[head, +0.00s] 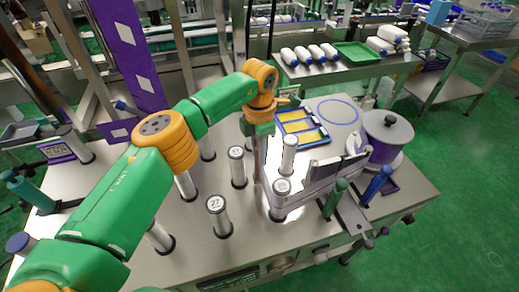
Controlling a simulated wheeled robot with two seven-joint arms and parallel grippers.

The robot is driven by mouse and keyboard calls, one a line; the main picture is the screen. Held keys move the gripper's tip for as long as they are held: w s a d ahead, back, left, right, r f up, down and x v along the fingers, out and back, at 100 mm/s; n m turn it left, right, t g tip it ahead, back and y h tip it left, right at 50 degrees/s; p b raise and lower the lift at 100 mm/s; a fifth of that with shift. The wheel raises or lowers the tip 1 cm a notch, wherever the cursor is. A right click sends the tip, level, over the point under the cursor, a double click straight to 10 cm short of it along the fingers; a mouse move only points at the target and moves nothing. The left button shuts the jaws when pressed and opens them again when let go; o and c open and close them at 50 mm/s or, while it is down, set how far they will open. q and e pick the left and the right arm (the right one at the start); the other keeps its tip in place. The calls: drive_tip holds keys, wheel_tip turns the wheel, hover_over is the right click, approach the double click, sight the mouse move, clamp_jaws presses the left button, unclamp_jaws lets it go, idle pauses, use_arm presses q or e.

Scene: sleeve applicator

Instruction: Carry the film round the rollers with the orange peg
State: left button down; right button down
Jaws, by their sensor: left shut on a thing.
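My left gripper (258,132) points down over the steel machine top, among the rollers, and is shut. The orange peg in it is mostly hidden by the wrist and fingers, so its outline is not clear. Silver upright rollers with black bases stand around it: one marked 27 (218,217) in front, one (237,167) to the left, one (289,155) to the right and one (279,200) at front right. A pale film (325,178) stretches from the front-right roller towards the purple roll (388,138). Whether the film touches the peg cannot be told. My right gripper is not in view.
Green (335,199) and blue (376,185) handles stand at the front right of the machine. A blue tray with yellow panels (302,127) and a blue ring (338,110) lie behind. A purple panel with white diamonds (126,50) rises at the back left.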

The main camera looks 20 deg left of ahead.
use_arm(q)
drive_tip(key=shift+f+b, duration=0.4)
drive_tip(key=shift+f, duration=0.85)
unclamp_jaws()
drive_tip(key=shift+r+p, duration=3.25)
drive_tip(key=shift+r, duration=0.85)
